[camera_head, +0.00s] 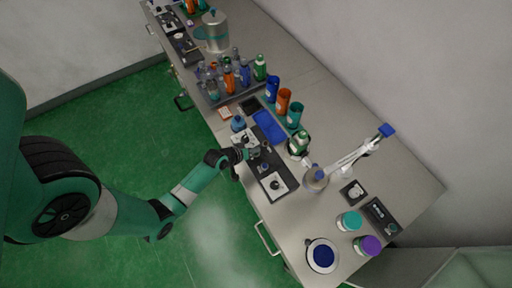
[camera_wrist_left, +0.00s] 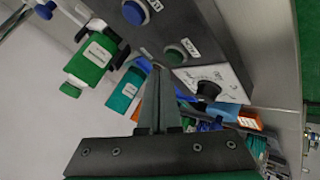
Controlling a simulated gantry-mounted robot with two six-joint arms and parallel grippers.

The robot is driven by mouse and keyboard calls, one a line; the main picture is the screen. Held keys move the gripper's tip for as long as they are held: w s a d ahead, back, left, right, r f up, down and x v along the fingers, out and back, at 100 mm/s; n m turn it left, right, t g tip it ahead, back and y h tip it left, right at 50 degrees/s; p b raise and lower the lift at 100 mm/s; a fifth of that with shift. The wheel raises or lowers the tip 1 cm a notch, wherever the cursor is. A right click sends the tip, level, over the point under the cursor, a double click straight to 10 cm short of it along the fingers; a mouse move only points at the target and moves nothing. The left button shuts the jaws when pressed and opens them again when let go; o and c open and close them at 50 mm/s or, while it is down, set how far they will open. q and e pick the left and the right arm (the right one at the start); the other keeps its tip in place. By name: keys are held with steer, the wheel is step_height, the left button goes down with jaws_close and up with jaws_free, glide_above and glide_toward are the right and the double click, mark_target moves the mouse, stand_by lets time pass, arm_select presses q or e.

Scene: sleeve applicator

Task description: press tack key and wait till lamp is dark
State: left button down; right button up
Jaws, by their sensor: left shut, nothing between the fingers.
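A dark control panel (camera_head: 266,169) lies on the bench. In the left wrist view the panel (camera_wrist_left: 225,35) carries a blue round button (camera_wrist_left: 135,12), a green round button (camera_wrist_left: 175,54) and a white dial plate (camera_wrist_left: 225,76) with a black knob (camera_wrist_left: 208,91). Small white labels beside the buttons are too small to read, so I cannot tell which is the tack key or the lamp, nor whether any lamp is lit. My left gripper (camera_head: 252,153) is shut and empty over the panel; its fingertips (camera_wrist_left: 160,73) appear close to the green button. Contact cannot be told. My right gripper is out of view.
A green-labelled bottle (camera_head: 300,143), blue mat (camera_head: 268,126) and several coloured cups stand behind the panel. A bottle rack (camera_head: 230,90) is up-left. A white-armed stand (camera_head: 345,160) and lidded jars (camera_head: 349,221) are to the right. Bare bench lies at the far right.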

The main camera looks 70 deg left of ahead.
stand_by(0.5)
arm_select(q)
steer(key=shift+f+b, duration=0.3)
steer(key=shift+f, duration=0.15)
steer(key=shift+f+b, duration=0.3)
steer(key=shift+f, duration=0.1)
stand_by(0.5)
steer(key=shift+r, duration=0.15)
steer(key=shift+r+p, duration=0.7)
steer(key=shift+p, duration=0.2)
steer(key=shift+r, duration=0.1)
step_height(320, 180, up, 5)
steer(key=p, duration=0.5)
stand_by(4.2)
